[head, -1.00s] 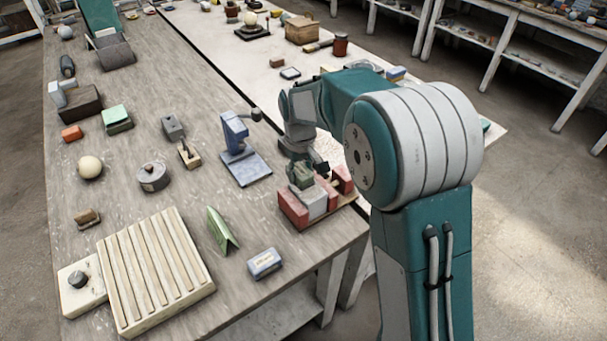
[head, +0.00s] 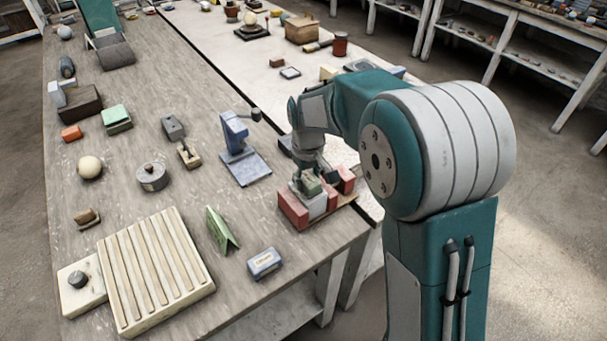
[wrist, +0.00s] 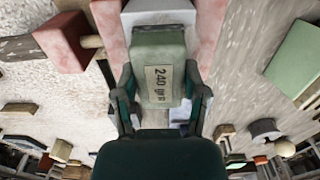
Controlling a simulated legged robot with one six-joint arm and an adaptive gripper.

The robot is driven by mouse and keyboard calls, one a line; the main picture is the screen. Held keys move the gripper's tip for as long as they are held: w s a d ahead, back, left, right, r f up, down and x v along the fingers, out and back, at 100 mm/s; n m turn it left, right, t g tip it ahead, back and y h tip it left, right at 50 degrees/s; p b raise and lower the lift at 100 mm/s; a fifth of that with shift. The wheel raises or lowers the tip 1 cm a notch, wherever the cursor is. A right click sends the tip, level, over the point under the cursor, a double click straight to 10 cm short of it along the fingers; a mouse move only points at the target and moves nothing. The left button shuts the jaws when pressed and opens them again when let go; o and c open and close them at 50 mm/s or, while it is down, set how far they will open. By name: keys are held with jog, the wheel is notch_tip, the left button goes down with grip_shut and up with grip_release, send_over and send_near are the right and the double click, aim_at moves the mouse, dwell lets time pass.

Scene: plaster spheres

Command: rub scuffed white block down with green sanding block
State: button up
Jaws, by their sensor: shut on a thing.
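The green sanding block (wrist: 158,50), labelled 240 grit, is between the two fingers of my gripper (wrist: 160,100) in the wrist view. In the head view the sanding block (head: 309,184) is at the white block. The white block (head: 316,205) sits between red blocks near the table's right edge, and its end (wrist: 155,12) shows beyond the sanding block in the wrist view. My gripper (head: 312,172) is above it, shut on the sanding block. The scuffs are hidden or too small to tell, and I cannot tell if the two blocks touch.
A blue stand (head: 240,150) is to the left. A green folded card (head: 221,231) and a small blue-white box (head: 264,263) lie in front. A slatted board (head: 150,268) fills the front left.

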jog(key=shift+s+d+f, duration=0.1)
jog(key=shift+s+d, duration=0.15)
jog(key=shift+s, duration=0.2)
jog(key=shift+w+a+r, duration=0.65)
jog(key=shift+w+r, duration=0.1)
jog(key=shift+w, duration=0.2)
jog(key=shift+r, duration=1.25)
jog(key=shift+r, duration=0.1)
jog(key=shift+r, duration=1.9)
